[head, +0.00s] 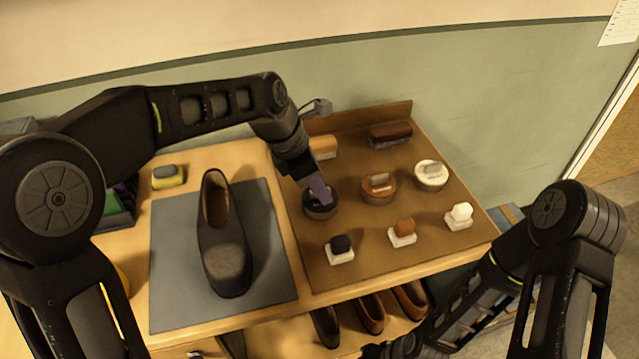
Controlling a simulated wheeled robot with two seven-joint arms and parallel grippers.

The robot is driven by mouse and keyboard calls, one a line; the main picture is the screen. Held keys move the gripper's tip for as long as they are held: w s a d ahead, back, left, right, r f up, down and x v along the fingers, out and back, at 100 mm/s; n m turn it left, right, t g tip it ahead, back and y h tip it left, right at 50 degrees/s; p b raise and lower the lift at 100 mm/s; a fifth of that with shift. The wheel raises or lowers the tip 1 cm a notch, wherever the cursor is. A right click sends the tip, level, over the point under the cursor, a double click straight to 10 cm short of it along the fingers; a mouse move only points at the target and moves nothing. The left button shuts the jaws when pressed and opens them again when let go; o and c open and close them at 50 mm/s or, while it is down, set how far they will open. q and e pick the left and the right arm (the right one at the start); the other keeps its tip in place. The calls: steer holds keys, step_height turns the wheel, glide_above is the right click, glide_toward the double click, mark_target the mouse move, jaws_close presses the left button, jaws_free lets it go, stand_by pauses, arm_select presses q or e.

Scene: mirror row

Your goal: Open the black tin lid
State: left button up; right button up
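The black tin (321,213) sits on the brown board, left of a brown tin (378,188) and a white tin (431,175), each with a lid with a raised grip on top. My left gripper (316,197) reaches down from above onto the black tin's lid. Its fingers cover part of the lid and its grip, and I cannot tell whether they are closed on it. The lid looks seated on the tin. My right gripper (385,349) is low at the bottom edge, partly cut off, away from the tins.
Small brushes with black (340,249), brown (402,232) and white (459,216) tops stand in front of the tins. Two larger brushes lie behind. A dark shoe (224,240) stands on a grey mat (174,291) at the left. More shoes (369,313) sit on a shelf below.

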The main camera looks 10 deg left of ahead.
arm_select(q)
steer(key=shift+c, duration=0.4)
jaws_close()
stand_by(0.9)
